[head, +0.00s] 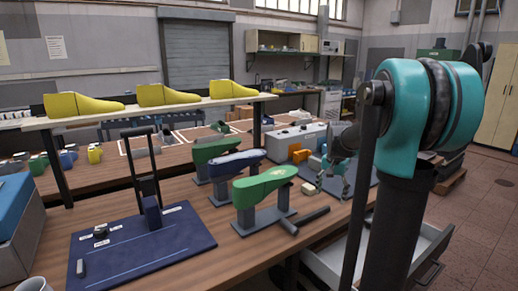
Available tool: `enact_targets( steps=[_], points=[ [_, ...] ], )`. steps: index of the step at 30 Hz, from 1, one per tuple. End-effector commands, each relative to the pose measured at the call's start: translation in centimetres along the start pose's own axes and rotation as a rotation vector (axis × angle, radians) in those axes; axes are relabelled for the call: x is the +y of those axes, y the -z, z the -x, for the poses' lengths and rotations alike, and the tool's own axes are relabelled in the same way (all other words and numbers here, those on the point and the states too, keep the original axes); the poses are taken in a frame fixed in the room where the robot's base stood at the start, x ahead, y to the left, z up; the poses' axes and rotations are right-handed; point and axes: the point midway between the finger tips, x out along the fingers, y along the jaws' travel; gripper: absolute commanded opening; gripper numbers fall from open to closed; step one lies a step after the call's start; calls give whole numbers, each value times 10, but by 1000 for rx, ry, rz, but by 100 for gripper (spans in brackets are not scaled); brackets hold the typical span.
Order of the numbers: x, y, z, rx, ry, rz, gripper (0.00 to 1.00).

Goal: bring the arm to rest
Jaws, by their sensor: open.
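My arm stands large in the right foreground, with a teal joint and dark links. My gripper (334,181) shows small just left of the arm, low over the right part of the wooden bench (190,192). It is open, and no object shows between its fingers. Part of the wrist is hidden behind the arm. A green shoe last (266,186) lies on a grey stand to the gripper's left. A dark blue last (235,163) and another green last (214,149) stand behind it.
A blue mat (150,250) with an upright black frame lies at the front left. A grey machine (296,140) and orange blocks (300,155) stand behind my gripper. Three yellow lasts (165,95) sit on a raised shelf. An open drawer (325,262) juts out below the bench.

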Motion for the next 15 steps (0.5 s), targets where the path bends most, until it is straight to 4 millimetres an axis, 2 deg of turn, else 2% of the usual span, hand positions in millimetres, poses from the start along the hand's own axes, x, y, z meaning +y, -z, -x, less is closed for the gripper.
enact_targets(
  steps=[5,12,15],
  points=[
    [20,-63,-22,50,38,171,73],
    [64,-165,-68,148,91,466,73],
    [82,-200,-86,186,106,567,73]
  ],
)
